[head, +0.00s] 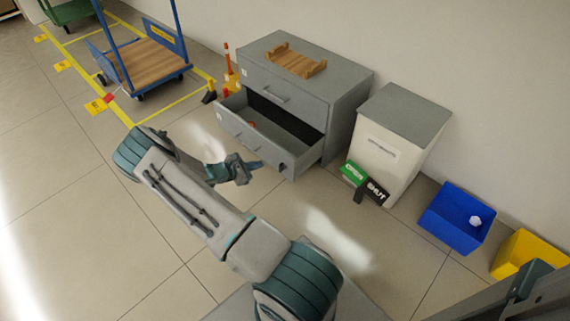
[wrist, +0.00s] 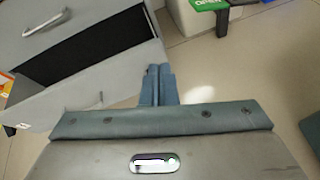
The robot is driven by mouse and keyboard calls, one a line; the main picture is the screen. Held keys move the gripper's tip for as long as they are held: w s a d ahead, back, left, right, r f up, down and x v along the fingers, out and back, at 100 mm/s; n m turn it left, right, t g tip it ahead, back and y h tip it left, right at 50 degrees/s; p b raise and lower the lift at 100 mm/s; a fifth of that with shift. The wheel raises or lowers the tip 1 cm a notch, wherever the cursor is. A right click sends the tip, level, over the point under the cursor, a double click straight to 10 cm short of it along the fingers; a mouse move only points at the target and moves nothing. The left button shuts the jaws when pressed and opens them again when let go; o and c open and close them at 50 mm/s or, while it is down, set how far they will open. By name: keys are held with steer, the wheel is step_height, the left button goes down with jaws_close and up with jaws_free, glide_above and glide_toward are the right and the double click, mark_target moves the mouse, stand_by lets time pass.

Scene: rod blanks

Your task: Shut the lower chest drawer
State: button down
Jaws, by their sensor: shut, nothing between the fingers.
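The grey chest (head: 311,97) stands against the wall, with its upper drawer (head: 283,96) shut. The lower drawer (head: 253,141) is pulled out, and a small reddish thing shows inside it. My gripper (head: 257,165) is shut and empty, in front of the lower drawer's front near its right part.
A wooden tray (head: 283,60) lies on the chest. A blue trolley (head: 150,60) stands at the left. Floor in front is clear.

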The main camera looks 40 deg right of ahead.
step_height(320, 180, down, 8)
steer(key=d+n+t+h, duration=0.1)
steer(key=d+n+t, duration=0.1)
steer(key=n, duration=0.2)
steer(key=b, duration=0.6)
glide_toward(290, 158)
steer(key=x, duration=0.5)
steer(key=shift+d+f, duration=0.1)
steer(key=shift+f, duration=0.2)
steer(key=shift+d, duration=0.35)
steer(key=shift+d+r, duration=0.1)
steer(key=shift+d, duration=0.15)
